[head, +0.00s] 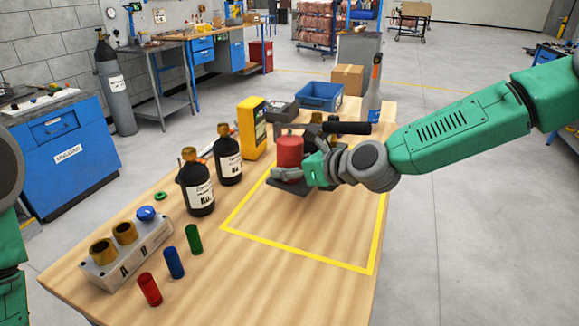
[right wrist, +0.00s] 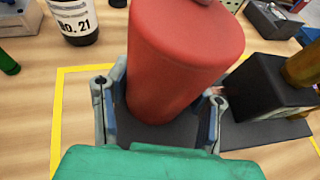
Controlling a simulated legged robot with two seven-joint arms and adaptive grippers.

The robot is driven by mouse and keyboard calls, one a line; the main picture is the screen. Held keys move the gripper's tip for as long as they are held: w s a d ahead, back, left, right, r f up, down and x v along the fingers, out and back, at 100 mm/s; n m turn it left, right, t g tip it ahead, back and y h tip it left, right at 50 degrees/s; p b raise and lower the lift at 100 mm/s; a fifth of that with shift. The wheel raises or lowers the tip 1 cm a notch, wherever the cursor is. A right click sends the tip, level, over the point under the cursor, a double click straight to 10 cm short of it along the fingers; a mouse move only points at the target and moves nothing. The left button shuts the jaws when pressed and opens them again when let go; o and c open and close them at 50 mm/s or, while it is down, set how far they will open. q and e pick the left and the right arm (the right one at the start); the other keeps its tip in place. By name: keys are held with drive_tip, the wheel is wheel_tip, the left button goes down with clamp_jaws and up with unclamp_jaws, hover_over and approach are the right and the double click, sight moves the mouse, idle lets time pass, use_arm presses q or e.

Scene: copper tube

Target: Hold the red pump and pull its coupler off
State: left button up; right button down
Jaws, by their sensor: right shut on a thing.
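The red pump (head: 290,150) stands upright on a dark base plate (head: 288,188) at the far part of the yellow-outlined area. In the right wrist view its red body (right wrist: 175,50) fills the middle, between the two fingers. My right gripper (head: 303,172) is shut on the red body from the right side. A black block (right wrist: 262,90) with a brass-coloured fitting (right wrist: 304,66) sits beside the red body; I cannot tell whether this fitting is the coupler. A black cylinder (head: 348,128) sticks out behind my gripper. My left gripper is out of view; only part of its arm shows.
Two dark bottles (head: 197,190) and a yellow device (head: 253,128) stand left of the pump. A grey block (head: 128,250) with brass and blue parts and several coloured cylinders (head: 149,290) are near front left. A blue bin (head: 320,96) is behind. The outlined area's front is clear.

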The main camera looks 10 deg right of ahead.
drive_tip(key=shift+w+d+f+b, duration=0.15)
drive_tip(key=shift+f+b, duration=0.1)
drive_tip(key=shift+b, duration=0.2)
drive_tip(key=b, duration=0.4)
hover_over(289, 204)
drive_tip(key=shift+w+f, duration=0.15)
drive_tip(key=shift+f, duration=1.15)
drive_tip(key=shift+w+f, duration=0.15)
drive_tip(key=shift+f, duration=1.1)
drive_tip(key=shift+s+f+b, duration=0.1)
drive_tip(key=shift+f+b, duration=0.1)
drive_tip(key=shift+b, duration=0.1)
drive_tip(key=shift+f, duration=0.15)
drive_tip(key=shift+s+d+f, duration=0.1)
drive_tip(key=shift+s+f, duration=0.05)
drive_tip(key=shift+f, duration=0.2)
drive_tip(key=shift+r, duration=0.25)
